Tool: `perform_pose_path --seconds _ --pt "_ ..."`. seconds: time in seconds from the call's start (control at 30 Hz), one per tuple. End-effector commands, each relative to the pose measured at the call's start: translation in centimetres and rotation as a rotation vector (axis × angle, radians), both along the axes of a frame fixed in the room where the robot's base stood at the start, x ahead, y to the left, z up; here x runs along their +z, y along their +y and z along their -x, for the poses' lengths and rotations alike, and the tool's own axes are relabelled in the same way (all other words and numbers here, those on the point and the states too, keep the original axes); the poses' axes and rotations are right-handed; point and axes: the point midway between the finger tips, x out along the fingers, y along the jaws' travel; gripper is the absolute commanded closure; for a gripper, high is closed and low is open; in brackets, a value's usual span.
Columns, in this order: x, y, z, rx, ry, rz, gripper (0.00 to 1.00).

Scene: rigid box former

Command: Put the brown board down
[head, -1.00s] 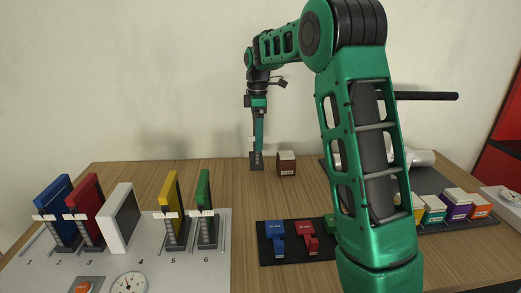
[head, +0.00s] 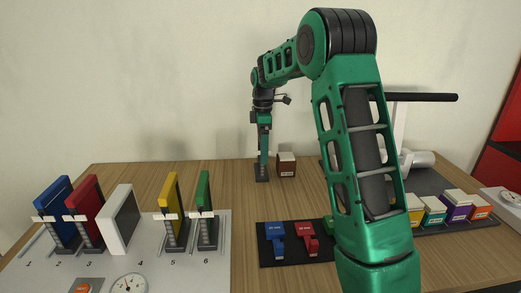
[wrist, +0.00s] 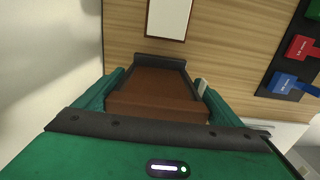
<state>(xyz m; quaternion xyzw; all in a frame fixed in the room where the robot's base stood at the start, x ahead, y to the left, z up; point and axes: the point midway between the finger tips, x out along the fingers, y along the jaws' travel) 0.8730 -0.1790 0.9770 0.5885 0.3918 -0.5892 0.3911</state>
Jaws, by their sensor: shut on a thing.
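My gripper (head: 263,150) points straight down over the back of the wooden table. In the wrist view the brown board (wrist: 150,92) sits between its two green fingers, which are shut on it. A dark edge piece shows at the board's far end. In the head view the board's brown face is hidden behind the fingers, and only a dark foot shows below them, at or very near the tabletop. I cannot tell whether it touches.
A brown box with a white top (head: 287,165) stands close to the right of my gripper. A white panel (head: 225,255) with several coloured boards is at the left front. A dark tray (head: 290,243) with coloured pieces lies at the front. Bare wood (head: 235,185) lies left of my gripper.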

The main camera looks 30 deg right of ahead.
Motion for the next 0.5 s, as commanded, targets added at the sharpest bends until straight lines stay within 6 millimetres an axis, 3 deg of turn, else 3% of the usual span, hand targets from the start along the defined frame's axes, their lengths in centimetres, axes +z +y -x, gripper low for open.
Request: perform_pose_path --seconds 0.33,0.5 --pt "0.1 0.0 0.0 0.000 0.000 0.000 0.00" --pt "1.9 0.0 -0.1 0.001 -0.002 0.000 0.00"
